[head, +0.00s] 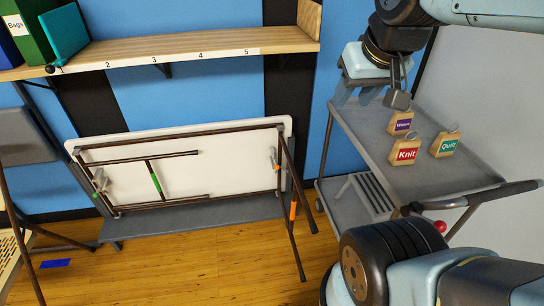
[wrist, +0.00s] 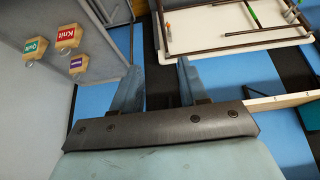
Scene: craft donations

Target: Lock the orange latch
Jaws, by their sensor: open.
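A folding table (head: 205,150) rests on its long edge, white underside toward me, with brown metal legs. At its right end a leg is swung out, with a small orange mark (head: 277,167) by a grey bracket and an orange piece (head: 293,208) lower down. I cannot tell which is the latch or whether it is locked. Orange also shows in the wrist view (wrist: 168,28). My gripper (head: 358,96) is open and empty, high at the right, apart from the table. In the wrist view my gripper (wrist: 157,75) has its fingers spread with nothing between.
A grey cart (head: 440,190) at the right bears wooden blocks labelled Knit (head: 405,152), Quilt (head: 445,144) and a purple one (head: 401,122). A numbered wooden shelf (head: 190,49) runs above the table. The wooden floor (head: 190,255) before the table is mostly clear.

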